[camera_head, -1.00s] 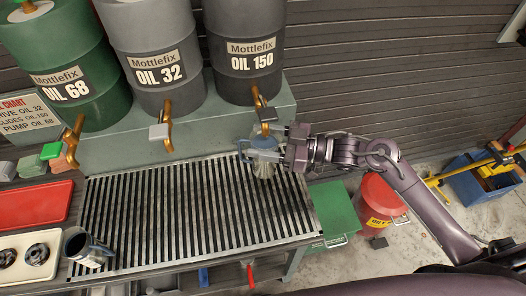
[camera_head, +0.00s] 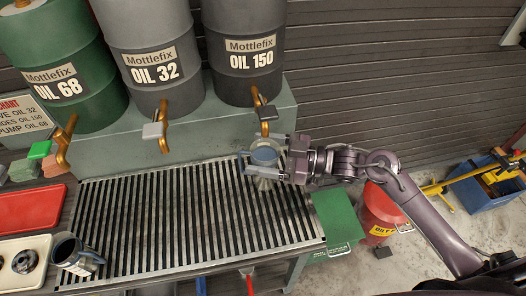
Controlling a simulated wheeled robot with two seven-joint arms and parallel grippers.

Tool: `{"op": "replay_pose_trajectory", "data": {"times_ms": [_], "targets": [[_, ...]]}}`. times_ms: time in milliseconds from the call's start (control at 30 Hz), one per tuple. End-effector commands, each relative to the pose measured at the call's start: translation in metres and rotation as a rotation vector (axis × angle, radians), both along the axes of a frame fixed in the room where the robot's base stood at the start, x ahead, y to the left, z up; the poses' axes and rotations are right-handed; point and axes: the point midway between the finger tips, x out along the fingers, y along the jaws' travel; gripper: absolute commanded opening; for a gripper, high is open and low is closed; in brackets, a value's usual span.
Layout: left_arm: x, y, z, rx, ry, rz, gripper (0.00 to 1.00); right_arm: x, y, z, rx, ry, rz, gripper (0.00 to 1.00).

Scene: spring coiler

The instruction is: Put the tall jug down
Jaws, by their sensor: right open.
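A grey-blue metal jug (camera_head: 264,156) with a round open top stands on the right end of the slatted drip grate (camera_head: 180,215), just below the tap of the OIL 150 drum. My right gripper (camera_head: 258,164) reaches in from the right at the jug. Its jaws are open, close around the jug's upper part; whether they touch it is hard to tell. Part of the jug's lower body is hidden by the gripper. A second, dark jug (camera_head: 68,249) with a handle is at the grate's front left corner. My left gripper is not in view.
A red tray (camera_head: 30,208) and a cream tray (camera_head: 12,280) are at left. The grate's middle is clear. A red can (camera_head: 378,215) stands on the floor right.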

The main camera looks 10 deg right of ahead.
Motion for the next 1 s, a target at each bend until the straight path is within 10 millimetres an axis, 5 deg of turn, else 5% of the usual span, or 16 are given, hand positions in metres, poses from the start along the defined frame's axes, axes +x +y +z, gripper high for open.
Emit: {"op": "replay_pose_trajectory", "data": {"times_ms": [267,700,1000], "targets": [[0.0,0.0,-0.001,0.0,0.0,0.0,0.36,-0.004,-0.009,0.0,-0.001,0.002,-0.001,0.78],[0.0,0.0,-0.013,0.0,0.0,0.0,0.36,-0.038,-0.089,0.0,-0.003,0.003,-0.001,0.78],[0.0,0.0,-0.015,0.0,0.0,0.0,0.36,-0.047,-0.111,0.002,-0.001,0.001,0.001,0.78]]}}
